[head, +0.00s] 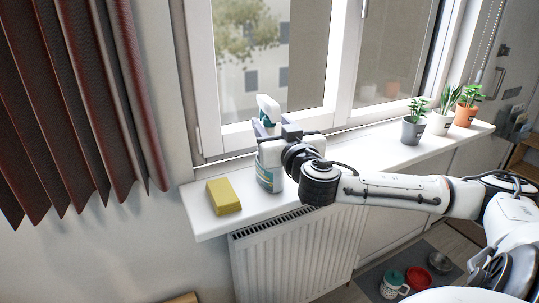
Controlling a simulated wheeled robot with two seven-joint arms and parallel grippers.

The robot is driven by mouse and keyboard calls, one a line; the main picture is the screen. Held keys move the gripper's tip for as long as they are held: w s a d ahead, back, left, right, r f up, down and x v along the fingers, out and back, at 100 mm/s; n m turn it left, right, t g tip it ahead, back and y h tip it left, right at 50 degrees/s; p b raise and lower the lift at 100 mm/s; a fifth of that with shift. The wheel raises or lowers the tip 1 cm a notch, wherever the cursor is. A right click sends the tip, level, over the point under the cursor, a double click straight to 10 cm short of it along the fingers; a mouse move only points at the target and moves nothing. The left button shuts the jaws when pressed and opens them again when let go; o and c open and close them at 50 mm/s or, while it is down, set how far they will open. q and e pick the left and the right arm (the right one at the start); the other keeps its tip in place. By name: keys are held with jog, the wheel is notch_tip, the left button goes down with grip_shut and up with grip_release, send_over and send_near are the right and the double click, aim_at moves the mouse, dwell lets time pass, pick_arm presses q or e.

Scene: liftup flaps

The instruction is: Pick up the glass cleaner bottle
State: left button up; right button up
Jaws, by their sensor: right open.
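The glass cleaner bottle (266,175) stands upright on the white windowsill (207,217), near its left end. It is a white spray bottle with a teal and white spray head and a label low on its front. My right gripper (266,131) is at the bottle's upper part, just below the spray head. Its jaws are open with fingers at the bottle's neck area; whether they touch it I cannot tell. The gripper and wrist hide part of the bottle's right side. My left gripper is not in view.
A yellow sponge (224,196) lies on the sill left of the bottle. Several potted plants, including one in a grey pot (412,132), stand at the sill's right. The window (270,60) is close behind. A radiator (290,262) is below; a red curtain (75,95) hangs left.

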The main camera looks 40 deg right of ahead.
jog(key=shift+x, duration=0.9)
grip_shut()
dwell(0.7)
jog(key=shift+r, duration=0.25)
